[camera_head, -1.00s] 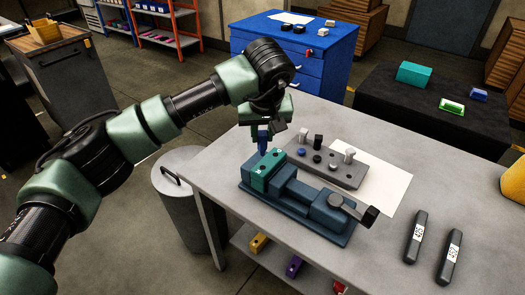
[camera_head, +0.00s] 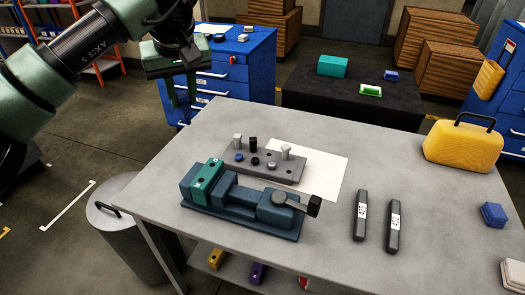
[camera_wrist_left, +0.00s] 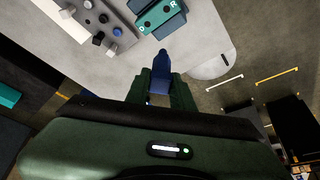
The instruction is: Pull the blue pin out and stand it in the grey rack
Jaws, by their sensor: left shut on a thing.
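My left gripper (camera_head: 182,92) is raised beyond the far left edge of the table, well clear of the vise. In the left wrist view its fingers (camera_wrist_left: 160,90) are shut on the blue pin (camera_wrist_left: 161,66), whose narrow tip points away from the gripper. The grey rack (camera_head: 230,164) lies behind the vise and holds several grey, black and blue pieces. My right gripper is not in view.
A white sheet (camera_head: 325,172) lies under and beside the rack. Two dark labelled tools (camera_head: 360,215) and a yellow case (camera_head: 462,148) are on the table's right side. A blue drawer cabinet (camera_head: 245,75) stands behind the table.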

